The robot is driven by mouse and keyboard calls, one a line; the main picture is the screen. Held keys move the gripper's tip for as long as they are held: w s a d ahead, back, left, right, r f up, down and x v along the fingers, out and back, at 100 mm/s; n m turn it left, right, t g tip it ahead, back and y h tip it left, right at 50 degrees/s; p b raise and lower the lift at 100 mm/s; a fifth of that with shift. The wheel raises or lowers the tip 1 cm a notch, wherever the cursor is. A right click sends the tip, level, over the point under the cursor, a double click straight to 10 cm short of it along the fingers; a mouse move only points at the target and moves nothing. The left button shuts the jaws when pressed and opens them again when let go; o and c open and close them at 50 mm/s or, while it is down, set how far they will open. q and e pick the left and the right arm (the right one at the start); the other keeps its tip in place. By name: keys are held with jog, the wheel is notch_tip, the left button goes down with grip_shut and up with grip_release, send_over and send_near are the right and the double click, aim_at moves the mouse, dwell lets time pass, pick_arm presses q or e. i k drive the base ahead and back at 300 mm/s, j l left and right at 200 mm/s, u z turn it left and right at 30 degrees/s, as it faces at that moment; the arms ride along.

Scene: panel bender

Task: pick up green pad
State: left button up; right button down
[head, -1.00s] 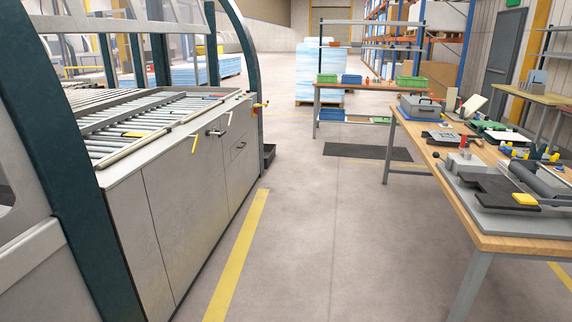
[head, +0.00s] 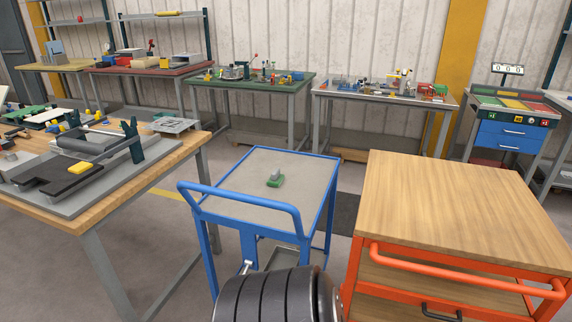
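A small green pad (head: 275,182) with a grey part on its top lies alone on the grey top of a blue cart (head: 245,195), near the middle of the head view. Nothing covers it from this view. A dark ribbed part of my own arm shows at the bottom centre, in front of the cart. Neither gripper's fingers are in the picture.
An orange cart with a wooden top (head: 460,205) stands right of the blue cart. A wooden workbench (head: 150,165) with fixtures stands at left. Several tables line the back wall, with a blue drawer cabinet (head: 511,135) at the right. The blue cart's push handle (head: 240,202) faces me.

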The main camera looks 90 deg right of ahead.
aim_at(276, 179)
jog(key=z, duration=2.75)
jog(key=j+z, duration=0.2)
jog(key=z, duration=0.25)
jog(key=j+z, duration=0.25)
jog(key=z, duration=0.25)
jog(key=j+z, duration=0.25)
jog(key=z, duration=0.2)
